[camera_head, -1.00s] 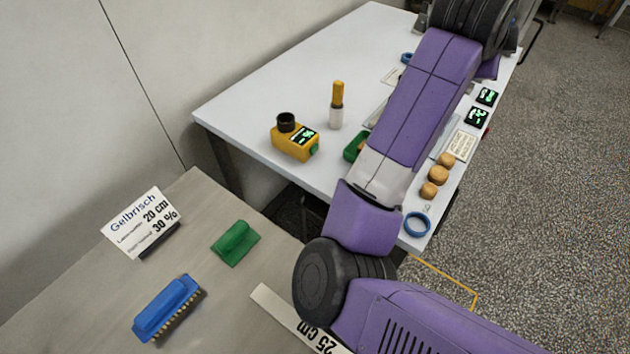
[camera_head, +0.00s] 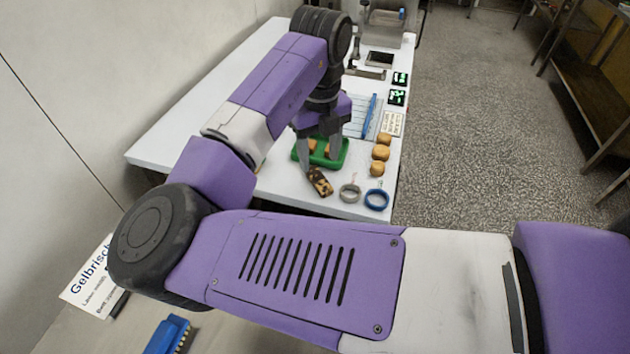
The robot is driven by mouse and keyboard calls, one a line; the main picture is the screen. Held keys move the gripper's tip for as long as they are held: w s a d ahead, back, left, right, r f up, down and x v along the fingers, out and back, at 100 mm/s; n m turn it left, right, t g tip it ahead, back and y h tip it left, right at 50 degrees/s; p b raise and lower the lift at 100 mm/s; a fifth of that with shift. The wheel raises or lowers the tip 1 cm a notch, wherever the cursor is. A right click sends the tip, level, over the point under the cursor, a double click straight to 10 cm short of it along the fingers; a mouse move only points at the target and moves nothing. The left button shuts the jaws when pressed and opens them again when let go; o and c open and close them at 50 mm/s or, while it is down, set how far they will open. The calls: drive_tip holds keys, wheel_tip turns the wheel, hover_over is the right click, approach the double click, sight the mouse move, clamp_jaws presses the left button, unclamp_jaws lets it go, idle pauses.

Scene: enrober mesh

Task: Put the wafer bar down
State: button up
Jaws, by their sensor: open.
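A mottled brown and dark bar (camera_head: 320,183), which looks like the wafer bar, lies on the white table (camera_head: 272,188) just in front of a green tray. My gripper (camera_head: 320,166) points down over the tray with its two fingers apart. The left fingertip is close to the bar's far end; I cannot tell whether it touches. Nothing shows held between the fingers. The green tray (camera_head: 342,164) holds tan pieces and is partly hidden by the fingers.
A grey ring (camera_head: 349,192) and a blue ring (camera_head: 376,199) lie right of the bar. Several tan round pieces (camera_head: 380,153) line the right edge, near a label card (camera_head: 392,123), a blue pen (camera_head: 369,116) and green displays (camera_head: 397,97). The table's left part looks clear.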

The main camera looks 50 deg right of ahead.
sight(318, 177)
drive_tip(key=shift+w+f+p, duration=0.15)
drive_tip(key=shift+f, duration=1.4)
drive_tip(key=shift+w+f+p, duration=0.1)
drive_tip(key=shift+f+p, duration=0.05)
drive_tip(key=shift+f, duration=1.35)
drive_tip(key=c, duration=1.1)
